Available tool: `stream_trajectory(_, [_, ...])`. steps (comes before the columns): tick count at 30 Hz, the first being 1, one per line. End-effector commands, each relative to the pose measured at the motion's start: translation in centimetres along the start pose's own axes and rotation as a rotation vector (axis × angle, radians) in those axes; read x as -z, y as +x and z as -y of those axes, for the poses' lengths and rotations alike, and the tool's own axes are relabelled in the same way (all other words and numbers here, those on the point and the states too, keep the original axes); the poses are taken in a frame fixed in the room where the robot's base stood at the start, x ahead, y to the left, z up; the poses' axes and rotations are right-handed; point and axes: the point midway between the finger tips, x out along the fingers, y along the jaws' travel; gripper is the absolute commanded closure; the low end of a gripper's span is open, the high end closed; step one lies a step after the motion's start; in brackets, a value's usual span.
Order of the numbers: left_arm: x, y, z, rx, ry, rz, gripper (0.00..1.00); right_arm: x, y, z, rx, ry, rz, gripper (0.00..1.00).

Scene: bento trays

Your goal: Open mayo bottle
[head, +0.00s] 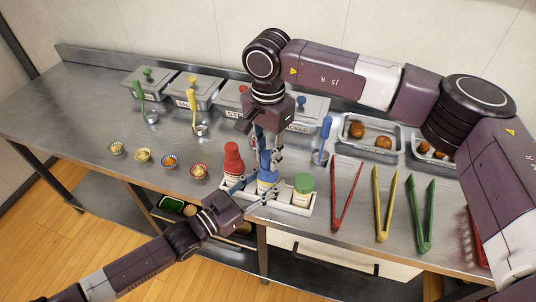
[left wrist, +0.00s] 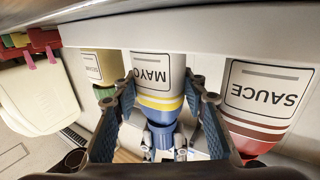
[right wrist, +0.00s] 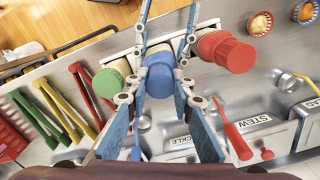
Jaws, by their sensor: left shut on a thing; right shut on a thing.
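The mayo bottle (left wrist: 155,78) has a pale body, a yellow and blue band and a MAYO label in the left wrist view. In the head view the bottle (head: 267,184) stands in the white caddy (head: 296,210), mostly hidden by the grippers. My left gripper (head: 258,187) reaches in from the front left and is shut on the bottle's body. My right gripper (head: 267,155) points down from above and is shut on the blue cap (right wrist: 158,79). The cap appears to be on the bottle. How tightly it sits cannot be seen.
A red-capped sauce bottle (head: 233,160) and a green-capped bottle (head: 303,187) stand close on either side. Red tongs (head: 347,194), yellow tongs (head: 384,202) and green tongs (head: 420,216) lie to the right. Small bowls (head: 170,160) sit to the left; lidded containers (head: 197,92) line the back.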

Motion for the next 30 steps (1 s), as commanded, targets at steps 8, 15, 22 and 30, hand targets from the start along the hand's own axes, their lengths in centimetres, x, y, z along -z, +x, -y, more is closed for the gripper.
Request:
stream_trajectory(8, [0.0, 0.0, 0.0, 0.0, -0.001, 0.0, 1.0, 0.0, 0.0, 0.0, 0.0, -0.001, 0.0, 1.0])
stream_trajectory(15, [0.0, 0.0, 0.0, 0.0, -0.001, 0.0, 1.0, 0.0, -0.1, 0.0, 0.0, 0.0, 0.0, 1.0])
stream_trajectory(22, [0.0, 0.0, 0.0, 0.0, -0.001, 0.001, 1.0, 0.0, -0.7, 0.0, 0.0, 0.0, 0.0, 1.0])
stream_trajectory(30, [0.0, 0.0, 0.0, 0.0, -0.001, 0.001, 1.0, 0.0, -1.7, 0.0, 0.001, 0.0, -0.001, 1.0])
